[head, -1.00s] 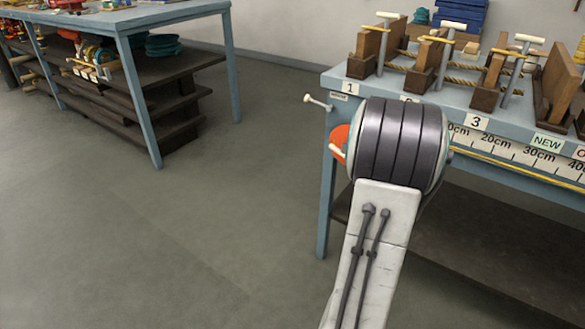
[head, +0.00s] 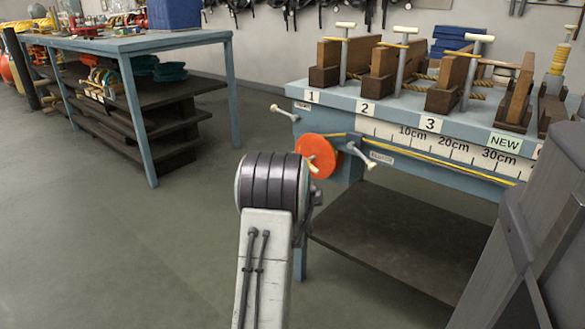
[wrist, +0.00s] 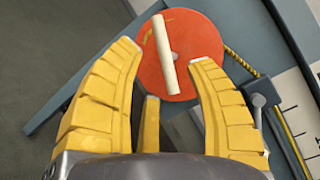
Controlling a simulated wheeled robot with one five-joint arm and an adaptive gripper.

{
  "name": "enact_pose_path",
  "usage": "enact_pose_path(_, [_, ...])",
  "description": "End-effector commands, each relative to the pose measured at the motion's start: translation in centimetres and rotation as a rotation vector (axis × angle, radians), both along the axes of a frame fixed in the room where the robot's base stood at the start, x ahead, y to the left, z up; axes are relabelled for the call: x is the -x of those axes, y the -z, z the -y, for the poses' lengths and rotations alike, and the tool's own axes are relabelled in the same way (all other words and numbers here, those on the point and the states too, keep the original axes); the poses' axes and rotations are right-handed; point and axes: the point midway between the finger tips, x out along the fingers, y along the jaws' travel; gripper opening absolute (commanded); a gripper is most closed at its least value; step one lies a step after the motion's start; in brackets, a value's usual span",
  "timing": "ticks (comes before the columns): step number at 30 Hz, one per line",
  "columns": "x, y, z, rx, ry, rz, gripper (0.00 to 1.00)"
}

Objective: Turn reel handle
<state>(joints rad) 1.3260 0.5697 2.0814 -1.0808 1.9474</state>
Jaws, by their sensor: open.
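The orange reel (head: 318,155) is a round disc on the front left of the blue workbench. Its cream handle (head: 312,164) is a short bar partly seen in the head view. In the wrist view the reel (wrist: 190,65) faces me and the handle (wrist: 165,54) stands slightly tilted across its left half. My gripper (wrist: 166,52) has its yellow fingers spread wide, with the handle between the tips in the picture. It looks empty, and I cannot tell how far the handle is from the fingers. In the head view my arm hides the gripper.
The workbench (head: 346,101) carries wooden clamps, rope and a ruler strip. Another lever (head: 284,113) sticks out at its left corner, and one more (head: 355,155) is right of the reel. A second table (head: 120,44) stands at back left. The floor between is clear.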

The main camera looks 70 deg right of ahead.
Motion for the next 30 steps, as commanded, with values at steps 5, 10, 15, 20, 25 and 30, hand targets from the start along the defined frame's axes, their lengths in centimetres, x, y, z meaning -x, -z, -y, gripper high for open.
enact_pose_path(5, [-0.4,0.3,1.6,0.005,0.0,0.001,0.5])
enact_pose_path(10, [-0.9,0.4,3.2,0.004,-0.001,0.0,0.5])
enact_pose_path(15, [-1.2,0.1,4.6,0.002,-0.001,-0.001,0.5])
enact_pose_path(20, [-1.5,0.0,5.7,0.001,-0.001,-0.002,0.5])
enact_pose_path(25, [-1.7,0.0,6.3,0.001,-0.001,-0.002,0.5])
enact_pose_path(30, [-1.7,0.0,6.5,0.0,-0.001,-0.002,0.5])
